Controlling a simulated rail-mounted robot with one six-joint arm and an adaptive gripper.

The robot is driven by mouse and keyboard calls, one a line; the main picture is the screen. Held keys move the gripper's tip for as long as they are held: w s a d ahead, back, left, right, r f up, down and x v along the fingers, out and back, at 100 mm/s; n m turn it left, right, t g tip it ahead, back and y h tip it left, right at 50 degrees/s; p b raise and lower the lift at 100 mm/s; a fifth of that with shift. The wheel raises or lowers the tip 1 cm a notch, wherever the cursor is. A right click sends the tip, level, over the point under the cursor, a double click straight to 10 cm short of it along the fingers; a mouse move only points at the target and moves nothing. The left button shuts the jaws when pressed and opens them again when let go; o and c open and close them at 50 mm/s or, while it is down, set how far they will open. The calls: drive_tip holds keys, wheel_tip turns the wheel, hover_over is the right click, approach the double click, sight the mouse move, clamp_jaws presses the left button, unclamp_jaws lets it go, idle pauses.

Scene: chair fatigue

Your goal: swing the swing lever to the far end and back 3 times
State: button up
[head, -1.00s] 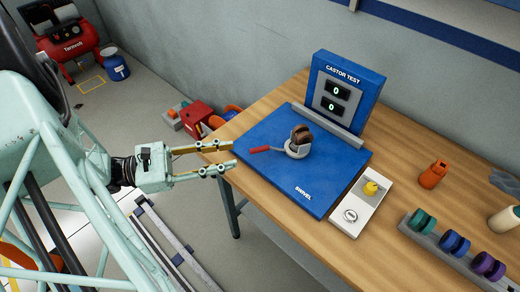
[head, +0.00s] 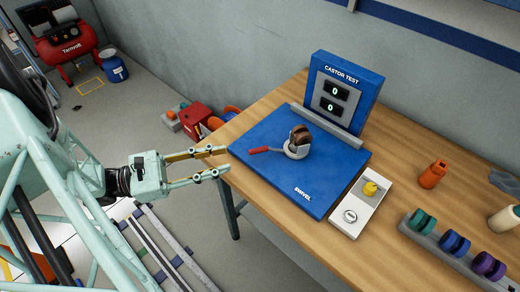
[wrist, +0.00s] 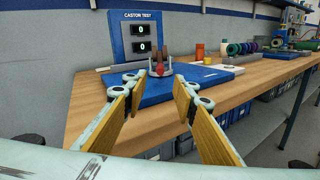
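The swing lever (head: 265,150) has a red grip and points left from the round grey base of the castor (head: 298,142), which has a brown wheel. They sit on the blue castor test plate (head: 262,175) on the wooden table. In the wrist view the lever's red end (wrist: 159,69) points toward me, between my fingers. My gripper (head: 221,161) is open and empty, left of the lever and apart from it, by the table's left edge. The display (head: 345,95) behind reads 0 and 0.
A white box (head: 360,203) with a yellow knob (head: 370,188) and a round button stands right of the plate. An orange bottle (head: 433,174) and a rack of coloured wheels (head: 455,245) stand further right. Bare table lies at the front.

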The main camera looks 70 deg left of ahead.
sight(260, 150)
drive_tip(key=shift+w+d+b, duration=0.15)
drive_tip(key=shift+w+b, duration=0.05)
drive_tip(key=shift+w, duration=1.9)
drive_tip(key=shift+w+d+b, duration=0.2)
drive_tip(key=shift+w, duration=1.85)
drive_tip(key=shift+w+d+b, duration=0.15)
drive_tip(key=shift+w+b, duration=0.05)
drive_tip(key=shift+w, duration=1.9)
clamp_jaws()
